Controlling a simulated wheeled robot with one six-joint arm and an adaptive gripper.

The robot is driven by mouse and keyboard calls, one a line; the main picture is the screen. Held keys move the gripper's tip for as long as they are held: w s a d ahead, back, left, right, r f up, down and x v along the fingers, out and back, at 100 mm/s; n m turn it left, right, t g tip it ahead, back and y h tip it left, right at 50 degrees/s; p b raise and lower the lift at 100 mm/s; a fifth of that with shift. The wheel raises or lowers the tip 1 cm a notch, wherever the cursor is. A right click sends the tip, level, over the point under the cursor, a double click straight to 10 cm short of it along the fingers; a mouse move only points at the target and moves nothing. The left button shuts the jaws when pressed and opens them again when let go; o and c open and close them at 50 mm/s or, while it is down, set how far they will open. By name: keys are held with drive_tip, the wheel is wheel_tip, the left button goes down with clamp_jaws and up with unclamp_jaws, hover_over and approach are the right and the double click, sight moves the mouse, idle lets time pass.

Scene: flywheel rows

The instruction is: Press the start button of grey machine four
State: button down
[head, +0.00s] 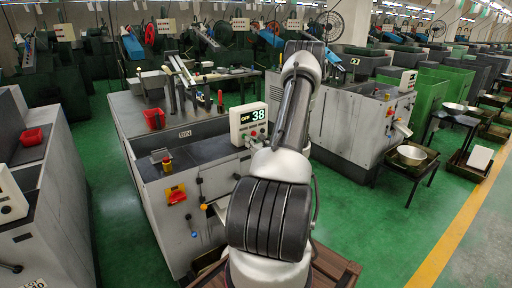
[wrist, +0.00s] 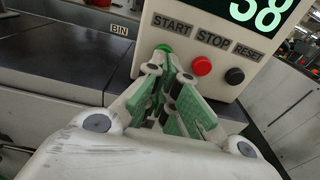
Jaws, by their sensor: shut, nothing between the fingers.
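A grey machine (head: 185,165) stands in front of me with a white control box (head: 248,120) whose display reads OFF and 38. In the wrist view the box face shows labels START, STOP and RESET. The green start button (wrist: 164,48) is under START, partly hidden by my fingertips. The red stop button (wrist: 201,66) and black reset button (wrist: 235,76) are to its right. My gripper (wrist: 167,66) is shut and empty, its tips at or just in front of the green button; I cannot tell whether they touch. The arm hides my gripper in the head view.
A red bin (head: 154,119) and a red and yellow switch (head: 177,194) are on the machine. Another grey machine (head: 345,125) stands to the right, with a metal bowl (head: 411,155) on a stand. Green floor is open at lower right, beside a yellow line (head: 450,235).

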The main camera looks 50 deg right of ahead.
drive_tip(key=shift+w+d, duration=0.1)
drive_tip(key=shift+w, duration=0.35)
